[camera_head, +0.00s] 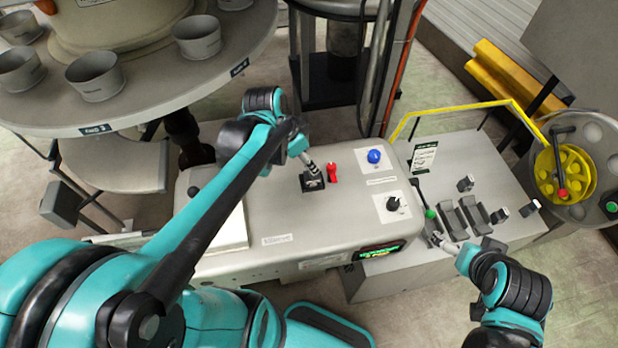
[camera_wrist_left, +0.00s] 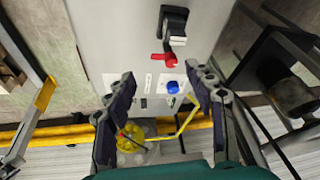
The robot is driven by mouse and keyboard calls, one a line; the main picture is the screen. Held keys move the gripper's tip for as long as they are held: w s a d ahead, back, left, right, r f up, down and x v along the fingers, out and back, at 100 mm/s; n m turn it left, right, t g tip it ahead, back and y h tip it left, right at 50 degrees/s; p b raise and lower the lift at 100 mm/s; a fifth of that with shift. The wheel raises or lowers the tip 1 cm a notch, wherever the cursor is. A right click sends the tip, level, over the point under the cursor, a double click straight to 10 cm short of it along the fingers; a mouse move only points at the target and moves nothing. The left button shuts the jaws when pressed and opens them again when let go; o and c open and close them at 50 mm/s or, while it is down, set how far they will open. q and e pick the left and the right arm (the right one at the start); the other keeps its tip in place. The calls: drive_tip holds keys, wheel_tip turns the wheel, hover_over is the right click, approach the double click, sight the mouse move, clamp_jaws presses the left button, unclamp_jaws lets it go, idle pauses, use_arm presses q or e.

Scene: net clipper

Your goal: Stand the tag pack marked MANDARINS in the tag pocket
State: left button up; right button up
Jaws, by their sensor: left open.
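I cannot read MANDARINS on anything. Small dark blocks with pale faces stand on the right bench in the head view: one at the back (camera_head: 466,183), one in front (camera_head: 499,215), one at the right (camera_head: 530,208). I cannot tell whether these are tag packs. Dark slotted holders (camera_head: 477,213) stand between them; I cannot tell which is the tag pocket. My left gripper (camera_head: 309,162) is over the grey machine top; its fingers (camera_wrist_left: 160,75) are open and empty in the left wrist view. My right gripper (camera_head: 441,238) is by the bench's left front edge; its fingers are too small to judge.
The grey machine (camera_head: 275,215) carries a black block (camera_head: 312,183), a red lever (camera_head: 333,173) and a blue button (camera_head: 375,156). A yellow rail (camera_head: 462,105) runs behind the bench. A round table (camera_head: 150,110) holds several cups.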

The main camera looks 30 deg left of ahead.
use_arm(q)
drive_tip(key=s+d+r+n+t+y, duration=0.1)
drive_tip(key=s+d+r+n+t, duration=0.1)
drive_tip(key=s+d+n, duration=0.3)
drive_tip(key=shift+s+d+n+t+y, duration=0.2)
drive_tip(key=shift+s+n+t+y, duration=0.4)
drive_tip(key=shift+s, duration=1.15)
